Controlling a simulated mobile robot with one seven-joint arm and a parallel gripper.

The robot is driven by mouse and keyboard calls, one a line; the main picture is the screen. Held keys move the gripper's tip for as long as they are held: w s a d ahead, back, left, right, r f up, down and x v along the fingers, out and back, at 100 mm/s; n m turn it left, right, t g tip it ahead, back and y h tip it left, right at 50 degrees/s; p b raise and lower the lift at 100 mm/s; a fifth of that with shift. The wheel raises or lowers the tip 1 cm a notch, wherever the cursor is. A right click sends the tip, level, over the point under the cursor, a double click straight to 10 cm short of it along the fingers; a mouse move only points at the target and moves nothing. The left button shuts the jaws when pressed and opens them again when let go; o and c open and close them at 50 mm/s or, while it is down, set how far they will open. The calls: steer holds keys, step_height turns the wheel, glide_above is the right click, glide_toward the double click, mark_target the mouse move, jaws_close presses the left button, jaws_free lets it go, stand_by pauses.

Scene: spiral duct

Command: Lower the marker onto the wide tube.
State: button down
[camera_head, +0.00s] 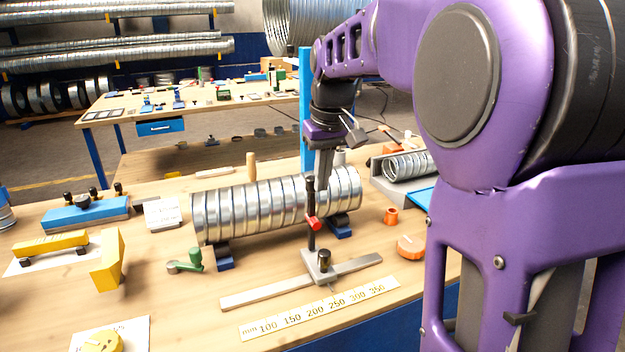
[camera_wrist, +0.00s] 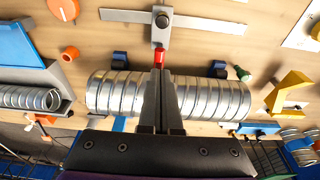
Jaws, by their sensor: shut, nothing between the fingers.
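The wide tube (camera_head: 260,207) is a ribbed silver spiral duct lying on its side on blue supports; it also spans the wrist view (camera_wrist: 215,97). The marker is a red piece (camera_head: 313,223) on a dark upright post (camera_head: 310,200) at the tube's front side, standing on a grey base with a dark knob. It shows small past my fingertips in the wrist view (camera_wrist: 160,58). My gripper (camera_head: 323,186) is shut and empty, pointing down beside the post's top, over the tube's right half. Whether its tips touch the post or tube I cannot tell.
A grey bar (camera_head: 265,292) and a yellow ruler (camera_head: 320,308) lie in front. A green crank (camera_head: 190,262) is at left, an orange ring (camera_head: 391,216) and orange piece (camera_head: 410,246) at right. A smaller duct (camera_head: 408,166) sits behind right. Front left bench has yellow blocks.

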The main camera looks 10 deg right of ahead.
mark_target(312, 178)
steer(key=shift+f+b, duration=0.8)
steer(key=shift+f, duration=0.65)
steer(key=shift+w+a+f+p, duration=0.25)
steer(key=shift+w+p, duration=0.5)
steer(key=shift+w, duration=0.45)
steer(key=shift+w+a+f+p, duration=0.2)
steer(key=shift+w+p, duration=0.55)
steer(key=shift+w, duration=0.4)
steer(key=shift+w+a+f+p, duration=0.15)
steer(key=shift+w+a+p, duration=0.1)
steer(key=shift+w+p, duration=0.75)
steer(key=shift+w+b, duration=0.15)
steer(key=shift+b, duration=0.15)
steer(key=shift+s+d+b, duration=0.25)
steer(key=shift+s+b, duration=0.35)
steer(key=shift+s, duration=0.6)
step_height(312, 178, up, 3)
steer(key=shift+f+p, duration=0.1)
steer(key=shift+p, duration=1.15)
steer(key=shift+r, duration=3.1)
